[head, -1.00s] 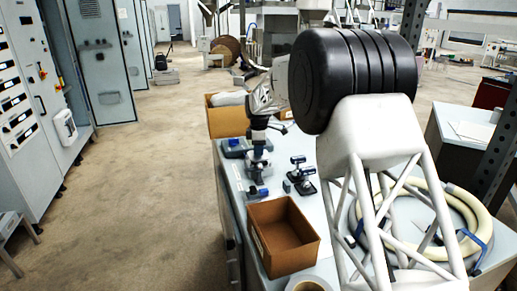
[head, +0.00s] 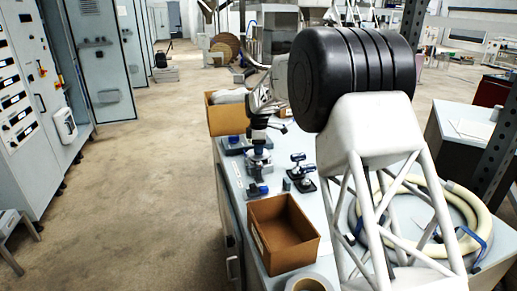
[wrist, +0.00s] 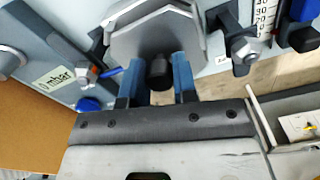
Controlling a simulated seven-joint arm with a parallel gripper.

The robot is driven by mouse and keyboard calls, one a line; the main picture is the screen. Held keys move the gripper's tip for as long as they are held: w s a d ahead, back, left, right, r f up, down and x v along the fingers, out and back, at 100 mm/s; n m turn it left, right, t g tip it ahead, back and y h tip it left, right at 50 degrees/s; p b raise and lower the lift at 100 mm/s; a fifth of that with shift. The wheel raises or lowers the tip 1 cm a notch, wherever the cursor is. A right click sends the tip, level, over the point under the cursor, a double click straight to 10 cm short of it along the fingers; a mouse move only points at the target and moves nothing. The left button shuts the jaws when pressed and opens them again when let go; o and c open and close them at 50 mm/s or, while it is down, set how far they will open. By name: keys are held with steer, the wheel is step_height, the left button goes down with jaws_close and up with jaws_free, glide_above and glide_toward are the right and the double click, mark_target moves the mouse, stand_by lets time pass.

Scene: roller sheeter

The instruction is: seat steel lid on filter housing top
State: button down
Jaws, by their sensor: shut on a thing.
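In the wrist view the steel lid (wrist: 150,40) is a grey plate with an angular outline and a black knob (wrist: 159,73). My gripper (wrist: 158,82) has its two blue fingers on either side of this knob and is shut on it. In the head view my gripper (head: 258,139) points down, small and far off, at the left part of the bench. Below it is the grey filter housing (head: 259,168). The gripper and lid hide much of the housing top, and I cannot tell whether the lid touches it.
Clamps with hex nuts (wrist: 243,50) flank the lid. A blue handle (wrist: 88,103) and a "0 mbar" label (wrist: 53,77) are at left. On the bench (head: 233,183) are a black-and-blue fixture (head: 300,176), an open cardboard box (head: 283,232) and a coiled hose (head: 470,215).

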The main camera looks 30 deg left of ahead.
steer(key=shift+f, duration=0.3)
stand_by(0.5)
steer(key=shift+c, duration=2.1)
jaws_free()
steer(key=shift+r, duration=3.45)
steer(key=shift+d, duration=0.1)
